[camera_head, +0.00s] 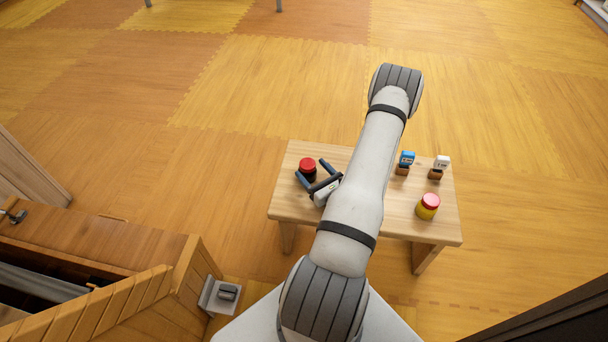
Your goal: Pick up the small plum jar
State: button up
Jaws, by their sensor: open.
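A small jar (307,168) with a red lid and a dark body stands on the wooden table (282,207), near its left end. Its dark body fits plum, but little of it shows. My gripper (311,169) is open, with its two dark blue fingers pointing at this jar. One finger is at the jar's lower left and the other at its right. I cannot tell whether either touches the jar or how high the fingers are above the table.
A yellow jar (428,206) with a red lid stands at the table's right. Behind it are a blue-topped item (407,158) and a white-topped item (441,162), both on brown bases. My arm crosses the table's middle and hides part of it. A wooden cabinet (110,235) stands at left.

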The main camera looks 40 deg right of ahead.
aim_at(304, 160)
jog(key=w+b, duration=0.1)
jog(key=w, duration=0.3)
jog(key=shift+w+d+r+b, duration=0.15)
jog(key=shift+w+b, duration=0.25)
jog(key=shift+c, duration=0.3)
jog(key=c, duration=1.2)
